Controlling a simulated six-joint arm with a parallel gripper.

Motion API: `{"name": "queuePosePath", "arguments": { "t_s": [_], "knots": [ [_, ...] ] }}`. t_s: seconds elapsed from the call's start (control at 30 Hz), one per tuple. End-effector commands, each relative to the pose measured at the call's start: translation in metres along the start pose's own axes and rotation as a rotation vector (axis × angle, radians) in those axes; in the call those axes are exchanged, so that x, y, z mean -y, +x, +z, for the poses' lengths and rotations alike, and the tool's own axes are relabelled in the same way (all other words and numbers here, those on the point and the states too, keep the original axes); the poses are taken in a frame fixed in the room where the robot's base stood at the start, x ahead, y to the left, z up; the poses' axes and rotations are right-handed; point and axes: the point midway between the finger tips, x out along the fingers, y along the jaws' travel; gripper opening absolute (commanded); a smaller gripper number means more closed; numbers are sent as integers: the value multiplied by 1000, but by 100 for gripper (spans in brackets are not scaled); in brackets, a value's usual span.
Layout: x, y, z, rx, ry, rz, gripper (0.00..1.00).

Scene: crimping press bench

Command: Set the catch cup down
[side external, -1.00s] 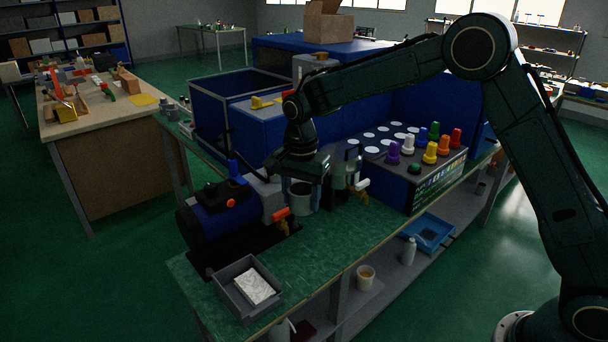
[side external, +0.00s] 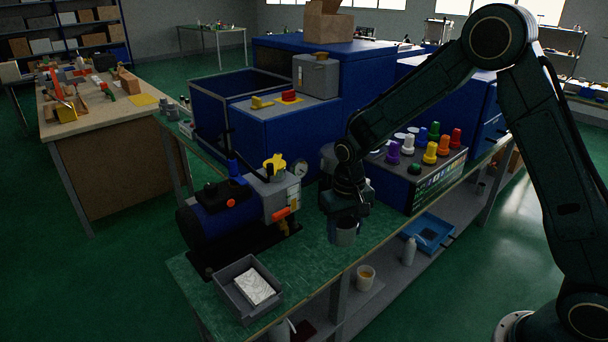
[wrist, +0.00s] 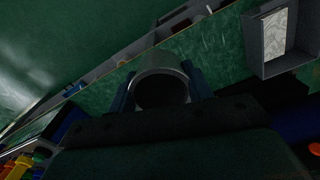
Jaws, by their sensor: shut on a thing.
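The catch cup is a grey metal cylinder (side external: 345,237), open at the top and upright. My gripper (side external: 343,222) is shut on it, with the dark hand above hiding part of its upper side. In the wrist view the cup (wrist: 161,72) sits between my two bluish fingers (wrist: 161,92), with its dark inside showing. In the side view it is over the front strip of the green bench (side external: 300,265). I cannot tell whether its base touches the bench top.
A grey tray (side external: 232,296) with a white pad is at front left. A box with coloured knobs (side external: 428,178) is to the right. Bare bench lies between pump and cup.

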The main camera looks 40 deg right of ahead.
Motion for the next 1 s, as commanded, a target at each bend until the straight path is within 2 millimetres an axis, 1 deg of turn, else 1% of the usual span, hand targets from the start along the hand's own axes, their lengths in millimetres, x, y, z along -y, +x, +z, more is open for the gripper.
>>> {"name": "queuePosePath", "arguments": {
  "t_s": [0.03,0.2,0.4,1.0],
  "knots": [
    [-5,4,5,2,-41,1,26],
    [-17,13,17,2,-174,0,26],
    [-24,18,25,0,-263,0,26],
    [-25,20,26,0,-283,0,26]
  ]
}}
